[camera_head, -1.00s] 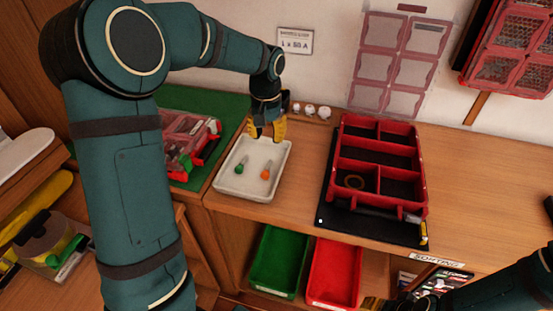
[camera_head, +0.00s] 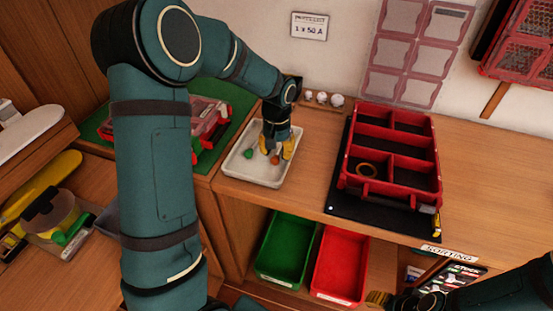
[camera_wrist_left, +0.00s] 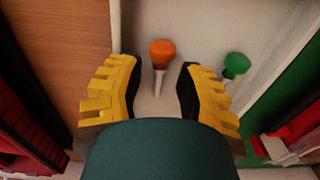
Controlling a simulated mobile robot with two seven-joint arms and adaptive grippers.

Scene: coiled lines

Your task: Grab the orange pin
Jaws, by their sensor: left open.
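The orange pin (camera_wrist_left: 161,55) lies in the white tray (camera_head: 240,176) with its round orange head and pale shaft. In the left wrist view its shaft points back between the fingers of my left gripper (camera_wrist_left: 158,88), which is open and empty. In the head view the orange pin (camera_head: 275,160) is partly hidden by my left gripper (camera_head: 277,150), which is over the tray. A green pin (camera_wrist_left: 236,66) lies in the same tray, outside the fingers, and also shows in the head view (camera_head: 248,153). My right gripper (camera_head: 378,299) is at the bottom edge, its jaw state unclear.
A red divided organiser (camera_head: 388,185) stands on a black mat to the right. Green (camera_head: 287,250) and red (camera_head: 340,265) bins sit below the bench. Small white items (camera_head: 322,98) stand behind the tray. A red-lidded case (camera_head: 208,125) is left of the tray.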

